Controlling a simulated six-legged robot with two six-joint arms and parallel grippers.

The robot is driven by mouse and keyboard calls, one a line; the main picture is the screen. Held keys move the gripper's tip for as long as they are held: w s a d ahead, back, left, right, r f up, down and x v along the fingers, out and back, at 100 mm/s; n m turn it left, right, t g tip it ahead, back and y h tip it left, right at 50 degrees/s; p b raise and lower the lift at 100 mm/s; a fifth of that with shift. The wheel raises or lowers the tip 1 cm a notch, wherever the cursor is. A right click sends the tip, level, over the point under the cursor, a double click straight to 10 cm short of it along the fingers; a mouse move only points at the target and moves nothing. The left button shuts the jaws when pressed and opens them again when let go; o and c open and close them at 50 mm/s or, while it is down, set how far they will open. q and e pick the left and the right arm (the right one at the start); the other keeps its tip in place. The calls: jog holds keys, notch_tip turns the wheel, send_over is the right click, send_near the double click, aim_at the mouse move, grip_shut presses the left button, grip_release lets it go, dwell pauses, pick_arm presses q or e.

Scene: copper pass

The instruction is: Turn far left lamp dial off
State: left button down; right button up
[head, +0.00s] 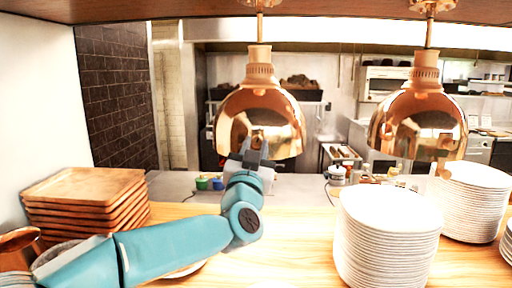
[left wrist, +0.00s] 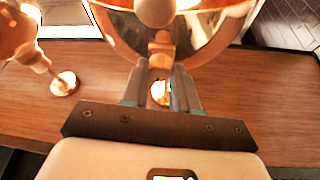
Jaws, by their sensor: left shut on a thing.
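Two copper heat lamps hang from the shelf above the pass. The left lamp (head: 259,103) is the leftmost one in the head view; the right lamp (head: 418,118) hangs apart from it. My left gripper (head: 255,146) is raised at the front lower part of the left lamp's shade. In the left wrist view, the fingers of my left gripper (left wrist: 160,86) are closed around a small copper-coloured dial (left wrist: 161,48) at the lamp shade. The fingers hide part of the dial, and I cannot read its setting. My right gripper is not in view.
A stack of wooden trays (head: 85,196) stands at the left of the counter. Tall stacks of white plates (head: 388,235) stand at the right. Bare wooden counter (head: 290,220) shows between them. The wooden shelf (left wrist: 270,95) fills the left wrist view's background.

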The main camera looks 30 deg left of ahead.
pick_arm(q)
jog(key=m, duration=0.1)
jog(key=m+h+p, duration=0.1)
jog(key=m, duration=0.1)
jog(key=m+h, duration=0.1)
jog(key=m, duration=0.1)
jog(key=shift+s+a+r, duration=0.1)
jog(key=shift+a+r, duration=0.05)
jog(key=shift+r, duration=0.1)
jog(key=m+h+p, duration=0.2)
jog(key=m, duration=0.1)
jog(key=shift+a+r+m, duration=0.1)
jog(key=shift+m, duration=0.3)
jog(key=m+p, duration=0.1)
jog(key=m, duration=0.1)
jog(key=m+h+p, duration=0.1)
jog(key=m+p, duration=0.1)
jog(key=m+g+h+p, duration=0.1)
jog(key=shift+s+r+m, duration=0.1)
jog(key=shift+r+m, duration=0.15)
jog(key=shift+m, duration=0.15)
jog(key=shift+f+m+g+h+p, duration=0.1)
jog(key=shift+m+g+h+p, duration=0.3)
jog(key=shift+m+p, duration=0.8)
jog(key=c, duration=0.9)
grip_release()
jog(key=shift+a+f, duration=0.1)
jog(key=shift+o, duration=0.2)
